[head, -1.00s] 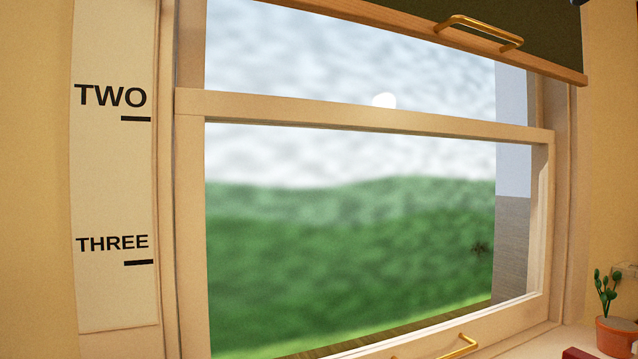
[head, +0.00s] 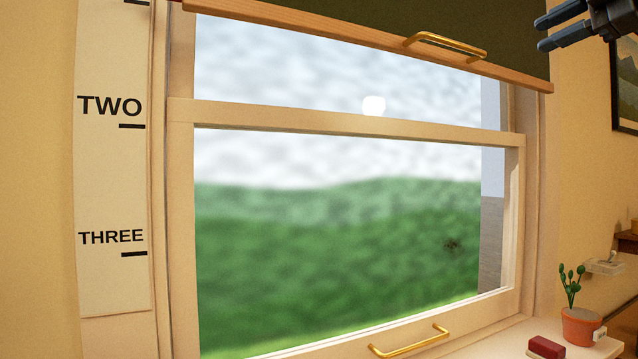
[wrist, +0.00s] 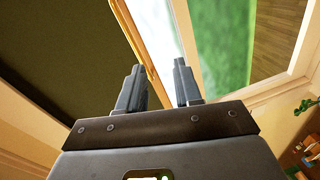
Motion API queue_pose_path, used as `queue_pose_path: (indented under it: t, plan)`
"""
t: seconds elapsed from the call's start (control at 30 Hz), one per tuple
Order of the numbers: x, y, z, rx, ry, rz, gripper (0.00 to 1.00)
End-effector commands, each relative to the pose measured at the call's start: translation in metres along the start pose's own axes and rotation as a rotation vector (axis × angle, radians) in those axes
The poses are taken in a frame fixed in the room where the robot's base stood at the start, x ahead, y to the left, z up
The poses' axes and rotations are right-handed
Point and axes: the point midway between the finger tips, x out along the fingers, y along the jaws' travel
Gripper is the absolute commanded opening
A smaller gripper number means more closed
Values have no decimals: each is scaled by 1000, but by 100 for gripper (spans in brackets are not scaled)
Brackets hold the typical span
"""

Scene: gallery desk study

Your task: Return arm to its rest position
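My gripper (head: 562,28) shows at the top right of the head view, in front of the dark green blind and clear of its brass handle (head: 446,46). In the wrist view my gripper (wrist: 157,80) has its two dark fingers apart with nothing between them. The blind (head: 480,28) is partly down, its wooden bottom bar (head: 350,40) crossing the upper window. The wrist view also shows the blind (wrist: 60,70) close on the left. The rest of my arm is out of the head view.
The window sash (head: 350,115) is shut or nearly so, with a brass handle (head: 408,342) low down. A potted plant (head: 580,325) and a red block (head: 545,347) stand on the sill at lower right. A marked strip (head: 112,180) hangs left. A picture frame (head: 625,75) hangs at right.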

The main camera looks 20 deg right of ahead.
Motion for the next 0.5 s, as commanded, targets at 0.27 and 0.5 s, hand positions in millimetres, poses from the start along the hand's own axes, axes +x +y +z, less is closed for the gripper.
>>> queue_pose_path:
  t: [0.27, 0.5]
  plan:
    - [55, -63, 25, 200, 27, 46, 34]
    - [122, -165, 39, 471, 40, 98, 34]
